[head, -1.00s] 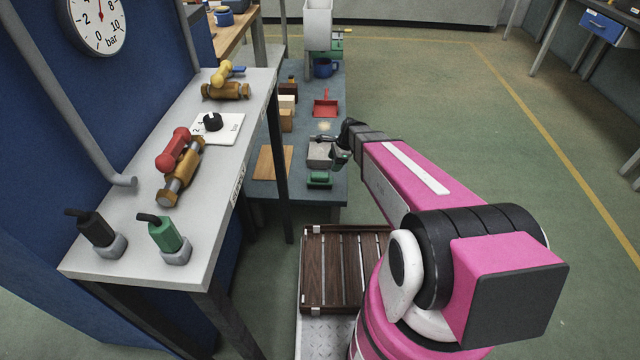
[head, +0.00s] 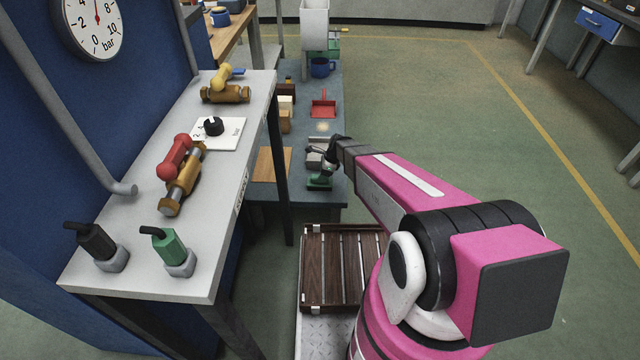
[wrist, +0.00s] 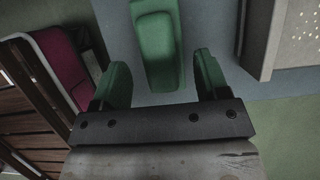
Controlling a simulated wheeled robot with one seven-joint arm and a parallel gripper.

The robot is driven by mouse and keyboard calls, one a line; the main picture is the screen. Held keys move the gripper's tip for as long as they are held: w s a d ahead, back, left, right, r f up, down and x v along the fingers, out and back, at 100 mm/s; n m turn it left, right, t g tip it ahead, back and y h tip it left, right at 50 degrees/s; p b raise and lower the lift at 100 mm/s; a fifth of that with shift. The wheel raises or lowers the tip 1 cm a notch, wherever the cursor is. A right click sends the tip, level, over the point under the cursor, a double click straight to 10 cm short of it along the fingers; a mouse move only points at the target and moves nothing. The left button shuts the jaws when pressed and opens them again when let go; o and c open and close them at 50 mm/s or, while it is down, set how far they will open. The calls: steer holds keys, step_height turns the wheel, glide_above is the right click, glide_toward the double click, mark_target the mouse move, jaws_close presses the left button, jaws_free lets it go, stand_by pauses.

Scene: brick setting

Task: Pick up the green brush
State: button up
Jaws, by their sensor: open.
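The green brush (head: 318,183) lies near the front edge of the low blue-grey table (head: 331,204). In the wrist view the green brush (wrist: 158,48) is a long block with a raised, rounded rim, at the top centre. My gripper (wrist: 160,65) is open, with one green-padded finger on each side of the brush's near end. Nothing is held between the fingers. In the head view my gripper (head: 324,172) is just above the brush and hides part of it. I cannot tell its exact height above it.
A grey box (head: 314,160) sits just behind the brush; a pale, perforated thing (wrist: 295,40) shows at right in the wrist view. A brown board (head: 271,164) lies left, a red dustpan (head: 323,107) farther back. The higher white bench (head: 215,220) stands left.

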steer(key=x, duration=0.3)
steer(key=c, duration=1.1)
steer(key=shift+r, duration=0.15)
step_height(320, 180, up, 10)
steer(key=shift+f, duration=0.1)
steer(key=shift+o, duration=0.9)
steer(key=shift+s+d, duration=0.1)
